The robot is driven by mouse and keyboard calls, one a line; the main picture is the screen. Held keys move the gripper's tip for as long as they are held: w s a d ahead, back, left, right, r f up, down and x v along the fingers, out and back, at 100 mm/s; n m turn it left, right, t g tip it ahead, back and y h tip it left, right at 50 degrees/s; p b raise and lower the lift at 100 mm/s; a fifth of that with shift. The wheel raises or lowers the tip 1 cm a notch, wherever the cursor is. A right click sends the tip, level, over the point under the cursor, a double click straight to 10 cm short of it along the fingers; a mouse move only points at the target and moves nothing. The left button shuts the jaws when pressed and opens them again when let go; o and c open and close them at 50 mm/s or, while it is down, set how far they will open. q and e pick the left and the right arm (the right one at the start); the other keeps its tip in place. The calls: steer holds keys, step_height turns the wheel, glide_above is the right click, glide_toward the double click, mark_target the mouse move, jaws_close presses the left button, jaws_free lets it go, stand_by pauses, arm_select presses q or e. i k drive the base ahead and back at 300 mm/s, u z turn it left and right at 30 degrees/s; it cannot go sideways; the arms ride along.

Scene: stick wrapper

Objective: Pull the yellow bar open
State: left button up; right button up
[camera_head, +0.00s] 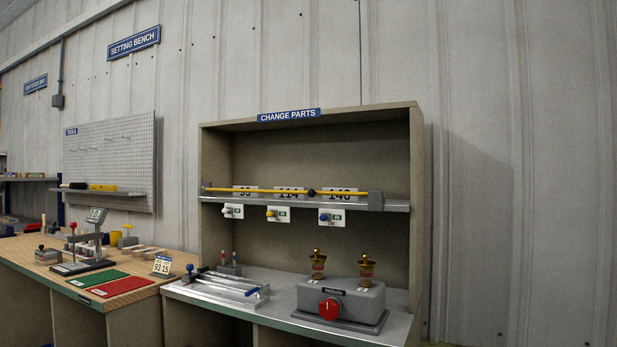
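The yellow bar (260,190) lies level across the front of the upper shelf (390,204) in the cabinet marked CHANGE PARTS. It runs from a small grey bracket at the left to a grey block (375,200) at the right. A dark round knob (311,193) sits on the bar right of its middle. White number plates, one reading 114 (290,191), stand behind the bar and are partly covered by it. Neither of my grippers shows in the view.
Below the shelf hang three small tags (278,214). On the lower counter stand a grey box with a red knob (329,309), two brass cups (366,270) and a metal rail fixture (215,287). A wooden bench (40,258) with tools stands at the left.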

mark_target(311, 193)
steer(key=z, duration=0.35)
steer(key=k, duration=0.3)
steer(key=u, duration=1.8)
steer(key=i, duration=1.65)
steer(key=z, duration=0.5)
steer(key=i, duration=1.1)
steer(key=z, duration=1.35)
steer(key=i, duration=0.2)
steer(key=z, duration=0.15)
